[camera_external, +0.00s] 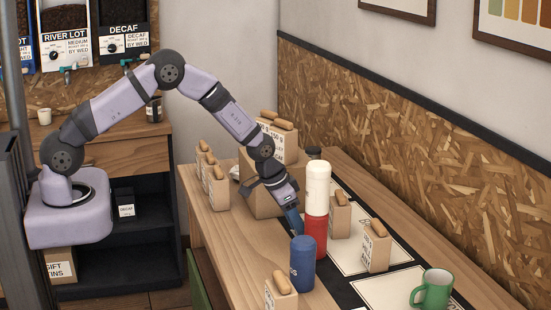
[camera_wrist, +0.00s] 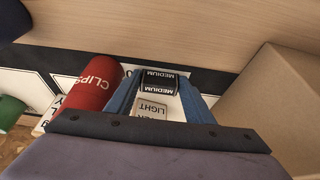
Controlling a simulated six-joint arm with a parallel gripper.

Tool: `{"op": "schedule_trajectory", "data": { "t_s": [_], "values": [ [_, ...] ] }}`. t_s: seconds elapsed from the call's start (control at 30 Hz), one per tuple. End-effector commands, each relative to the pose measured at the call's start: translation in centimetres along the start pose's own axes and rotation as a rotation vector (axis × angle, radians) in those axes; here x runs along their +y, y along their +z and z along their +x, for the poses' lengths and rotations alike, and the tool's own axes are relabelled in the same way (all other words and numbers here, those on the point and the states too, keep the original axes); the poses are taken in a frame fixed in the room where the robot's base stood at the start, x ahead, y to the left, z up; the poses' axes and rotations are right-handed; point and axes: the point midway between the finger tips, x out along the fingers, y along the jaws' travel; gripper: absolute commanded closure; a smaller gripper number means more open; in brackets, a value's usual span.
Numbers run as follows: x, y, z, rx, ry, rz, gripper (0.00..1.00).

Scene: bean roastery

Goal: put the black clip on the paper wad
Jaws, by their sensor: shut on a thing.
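My gripper (camera_external: 293,222) points down over the table, just left of the red can; its blue fingers also show in the wrist view (camera_wrist: 160,84). The fingers stand apart, shut on a small black piece with white MEDIUM lettering (camera_wrist: 160,83). I cannot tell for sure whether this piece is the black clip. In the external view the fingers hide it. A small pale patch (camera_external: 236,172) behind the paper bags may be the paper wad, but it is too small to tell.
A red can (camera_external: 315,235) marked CLIPS in the wrist view (camera_wrist: 93,86) stands close to my gripper. A blue can (camera_external: 302,265), bags with tan tops (camera_external: 376,250) and a green mug (camera_external: 433,290) stand nearby. A cardboard box (camera_wrist: 285,105) is right in the wrist view.

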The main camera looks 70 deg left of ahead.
Motion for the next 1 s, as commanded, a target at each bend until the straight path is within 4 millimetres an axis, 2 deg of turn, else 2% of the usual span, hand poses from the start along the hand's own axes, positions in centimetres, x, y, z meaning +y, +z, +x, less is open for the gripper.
{"op": "schedule_trajectory", "data": {
  "t_s": [0.27,0.47,0.67,1.0],
  "values": [
    [0.0,-0.4,-0.7,0.002,0.000,0.000,0.76],
    [0.0,-1.1,-2.5,0.004,0.000,0.000,0.76],
    [0.0,-2.6,-5.8,0.007,0.000,0.000,0.76],
    [0.0,-5.8,-13.6,0.009,-0.001,-0.001,0.76]
  ]
}}
